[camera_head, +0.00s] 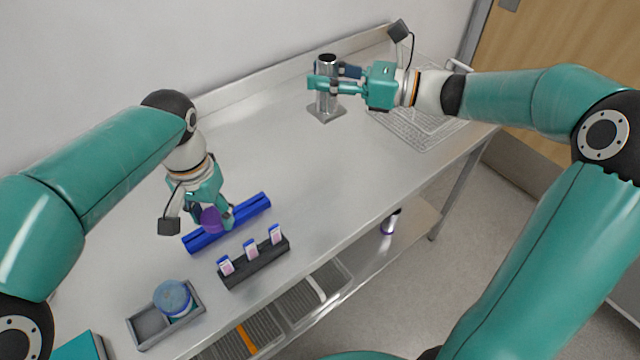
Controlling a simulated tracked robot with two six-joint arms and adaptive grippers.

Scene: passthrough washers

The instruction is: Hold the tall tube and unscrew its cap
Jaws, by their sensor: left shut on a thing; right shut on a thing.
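The tall tube (326,102) is a silver cylinder on a square metal base plate (327,115) at the back of the bench. Its top end (326,58) is dark; I cannot tell whether that is an open mouth. My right gripper (326,84) is shut on the tube, with its fingers across the upper part. My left gripper (212,214) points down at the front left and is shut on a round purple cap-like piece (211,220). That piece is over or touching a long blue bar (253,204); I cannot tell which.
A black rack (255,265) holds several small pink-and-white items. A grey tray (150,325) holds a round blue-lidded container (173,298). A wire mesh (425,130) lies at the back right. A silver cylinder (391,222) stands on the lower shelf. The bench middle is clear.

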